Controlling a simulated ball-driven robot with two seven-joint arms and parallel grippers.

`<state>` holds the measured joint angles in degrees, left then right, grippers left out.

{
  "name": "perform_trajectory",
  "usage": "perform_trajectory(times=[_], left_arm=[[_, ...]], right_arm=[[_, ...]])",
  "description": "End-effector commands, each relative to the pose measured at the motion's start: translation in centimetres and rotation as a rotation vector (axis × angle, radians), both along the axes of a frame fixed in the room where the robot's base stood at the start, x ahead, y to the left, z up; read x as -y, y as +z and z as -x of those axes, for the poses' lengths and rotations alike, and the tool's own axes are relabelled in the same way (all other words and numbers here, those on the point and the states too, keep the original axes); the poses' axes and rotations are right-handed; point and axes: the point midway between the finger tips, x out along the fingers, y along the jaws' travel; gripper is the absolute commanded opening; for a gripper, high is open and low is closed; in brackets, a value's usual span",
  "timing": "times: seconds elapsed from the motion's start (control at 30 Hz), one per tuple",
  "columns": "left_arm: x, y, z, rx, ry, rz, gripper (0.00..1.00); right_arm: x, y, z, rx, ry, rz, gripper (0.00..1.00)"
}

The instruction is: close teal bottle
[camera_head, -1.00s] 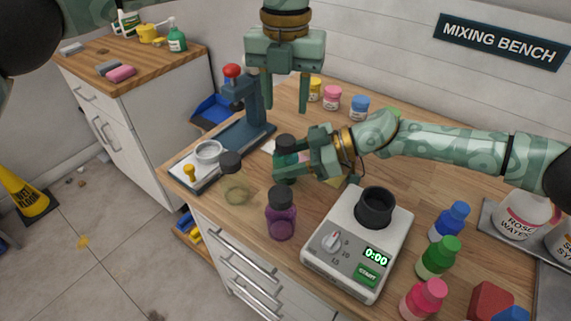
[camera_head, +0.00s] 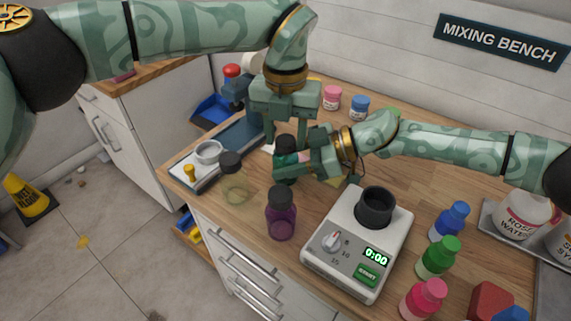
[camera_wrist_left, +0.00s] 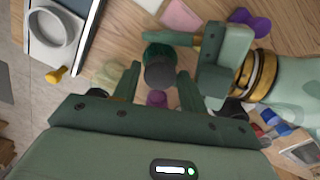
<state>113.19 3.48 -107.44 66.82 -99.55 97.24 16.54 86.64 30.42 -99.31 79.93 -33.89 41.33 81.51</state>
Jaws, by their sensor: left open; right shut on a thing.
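The teal bottle (camera_head: 284,174) stands upright on the bench with a dark cap (camera_head: 285,144) on top. My right gripper (camera_head: 288,162) is shut around the bottle's body from the right and hides part of it. My left gripper (camera_head: 286,139) is open and points down from above, one finger on each side of the cap. In the left wrist view the cap (camera_wrist_left: 160,75) shows between the spread fingertips of my left gripper (camera_wrist_left: 158,78). I cannot tell whether the fingers touch the cap or how tightly it sits.
A purple bottle (camera_head: 281,218) and a clear, dark-capped bottle (camera_head: 234,185) stand close in front. A scale-like device (camera_head: 340,262) reading 0:00 is at right. Blue (camera_head: 449,225), green (camera_head: 438,260) and pink (camera_head: 424,300) bottles stand right.

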Motion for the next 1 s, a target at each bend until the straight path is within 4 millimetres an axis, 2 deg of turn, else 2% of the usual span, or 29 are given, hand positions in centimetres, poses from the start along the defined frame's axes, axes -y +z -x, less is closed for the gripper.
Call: perform_trajectory(times=[0.03, 0.13, 0.43, 0.47, 0.53, 0.57, 0.87, 1.0], left_arm=[[0.0, 0.0, 0.0, 0.0, 0.0, 0.0, 0.34], [0.0, 0.0, 0.0, 0.0, 0.0, 0.0, 0.06], [0.0, 0.0, 0.0, 0.0, -0.005, 0.0, 0.06], [0.0, 0.0, 0.0, 0.0, -0.005, 0.0, 0.36], [0.0, 0.0, 0.0, 0.0, -0.005, 0.0, 0.55], [0.0, 0.0, 0.0, 0.0, -0.004, 0.0, 0.58], [0.1, 0.3, 0.0, 0.001, -0.006, 0.001, 0.58], [0.1, 1.9, 0.0, 0.004, -0.006, 0.002, 0.58]], right_arm=[[0.0, 0.0, 0.0, 0.0, 0.0, 0.0, 0.0], [0.0, 0.0, 0.0, 0.0, 0.0, 0.0, 0.0], [0.0, 0.0, 0.0, 0.0, 0.0, 0.0, 0.0], [0.0, 0.0, 0.0, 0.0, 0.0, 0.0, 0.0], [0.0, 0.0, 0.0, 0.0, 0.0, 0.0, 0.0], [0.0, 0.0, 0.0, 0.0, 0.0, 0.0, 0.0], [-0.1, 0.0, 0.0, 0.0, 0.001, 0.0, 0.0], [-0.1, 0.0, 0.1, -0.001, 0.002, 0.0, 0.0]])
